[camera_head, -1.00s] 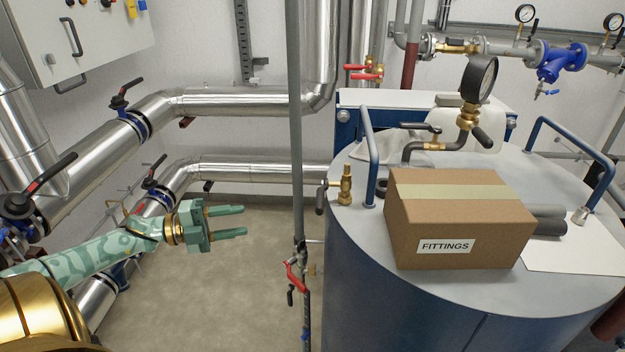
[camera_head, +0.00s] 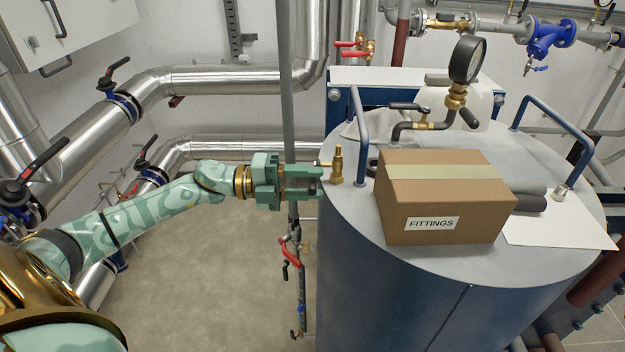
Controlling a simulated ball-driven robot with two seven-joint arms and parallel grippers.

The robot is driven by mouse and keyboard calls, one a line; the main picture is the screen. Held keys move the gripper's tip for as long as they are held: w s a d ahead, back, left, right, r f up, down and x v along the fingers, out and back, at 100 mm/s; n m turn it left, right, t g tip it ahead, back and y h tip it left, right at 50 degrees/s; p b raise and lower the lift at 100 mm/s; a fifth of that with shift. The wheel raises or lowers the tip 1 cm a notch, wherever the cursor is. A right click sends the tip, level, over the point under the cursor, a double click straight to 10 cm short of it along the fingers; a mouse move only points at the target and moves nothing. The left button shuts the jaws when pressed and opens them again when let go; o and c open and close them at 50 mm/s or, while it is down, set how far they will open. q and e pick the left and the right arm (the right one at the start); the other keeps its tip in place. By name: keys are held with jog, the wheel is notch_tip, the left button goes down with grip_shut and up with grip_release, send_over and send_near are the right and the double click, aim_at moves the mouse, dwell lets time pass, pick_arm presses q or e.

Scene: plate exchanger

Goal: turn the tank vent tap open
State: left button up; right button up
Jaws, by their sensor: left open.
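A small brass tap (camera_head: 337,166), which looks like the tank vent tap, stands upright on the left rim of the tank top (camera_head: 350,215). In the earlier view its dark lever hangs down on its left side. My left gripper (camera_head: 318,182) is open at the left of this tap, its fingers pointing right, one above the other. Part of the dark lever shows between the fingers; whether they touch it I cannot tell. My right gripper is out of view.
A cardboard box marked FITTINGS (camera_head: 440,195) sits on the tank, right of the tap. A blue handrail (camera_head: 362,130) rises just behind the tap. A thin grey upright pipe (camera_head: 286,90) passes by my left gripper. A pressure gauge (camera_head: 467,60) stands farther back.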

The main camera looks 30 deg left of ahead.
pick_arm(q)
jog(key=shift+w+d, duration=0.25)
jog(key=shift+d, duration=0.2)
grip_shut()
